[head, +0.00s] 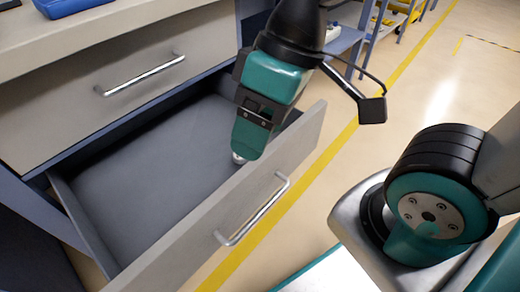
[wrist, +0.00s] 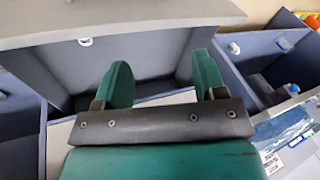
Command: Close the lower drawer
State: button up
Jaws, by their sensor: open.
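The lower drawer (head: 150,150) is pulled well out of the grey cabinet, and its grey inside looks empty. Its pale front panel (head: 290,150) carries a silver bar handle (head: 252,212) on the outer face. My gripper (head: 241,157) points down over the drawer, close to the inner side of the front panel in the picture. I cannot tell whether it touches the panel. In the wrist view my two green fingers (wrist: 164,82) are apart with nothing held between them. The handle is not seen in the wrist view.
The upper drawer (head: 120,95) is shut, with its own bar handle (head: 140,75). A blue tray (head: 70,6) lies on the worktop (head: 115,22). Shelving stands at the back.

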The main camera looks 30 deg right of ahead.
aim_at(151, 199)
jog(key=z, duration=1.15)
jog(key=k, duration=0.65)
jog(key=u, duration=1.6)
